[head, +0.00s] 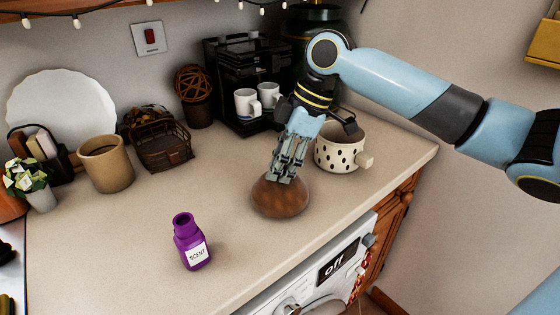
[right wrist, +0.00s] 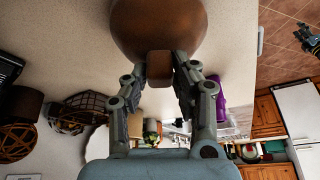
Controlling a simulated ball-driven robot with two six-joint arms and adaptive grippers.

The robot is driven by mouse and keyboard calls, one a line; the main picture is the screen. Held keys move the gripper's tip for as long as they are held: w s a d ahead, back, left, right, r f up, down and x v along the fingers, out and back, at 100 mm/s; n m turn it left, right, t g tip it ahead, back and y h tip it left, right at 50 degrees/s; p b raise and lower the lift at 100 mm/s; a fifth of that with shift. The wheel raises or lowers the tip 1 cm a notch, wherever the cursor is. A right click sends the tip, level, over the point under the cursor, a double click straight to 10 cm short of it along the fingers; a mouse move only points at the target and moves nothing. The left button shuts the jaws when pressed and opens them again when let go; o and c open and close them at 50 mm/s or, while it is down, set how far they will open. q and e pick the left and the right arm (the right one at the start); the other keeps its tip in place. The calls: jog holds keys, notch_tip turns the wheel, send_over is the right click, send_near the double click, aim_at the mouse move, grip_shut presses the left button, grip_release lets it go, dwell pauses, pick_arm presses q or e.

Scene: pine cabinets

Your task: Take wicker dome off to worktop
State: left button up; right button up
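The brown, rounded wicker dome (head: 280,198) sits on the worktop (head: 120,235) near its front edge. In the right wrist view the dome (right wrist: 158,25) fills the top middle, with its square knob (right wrist: 159,69) toward me. My right gripper (head: 286,178) comes down on the dome from above; its fingers (right wrist: 159,76) stand close on both sides of the knob and look shut on it. Whether anything is under the dome is hidden. A small dark mechanical shape at the right wrist view's right edge looks like my left gripper (right wrist: 307,38); its fingers are too small to read.
A purple scent bottle (head: 190,243) stands front left of the dome. A spotted pot (head: 338,150) is close behind on the right. A coffee machine (head: 235,75) with white mugs, a wire basket (head: 163,145) and a tan pot (head: 106,163) line the back.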

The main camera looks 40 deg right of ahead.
jog(key=o, duration=0.5)
jog(key=shift+c, duration=0.2)
jog(key=w+a+p+v, duration=0.1)
jog(key=p+v, duration=0.4)
jog(key=v, duration=1.1)
jog(key=shift+r, duration=0.7)
jog(key=shift+a, duration=0.1)
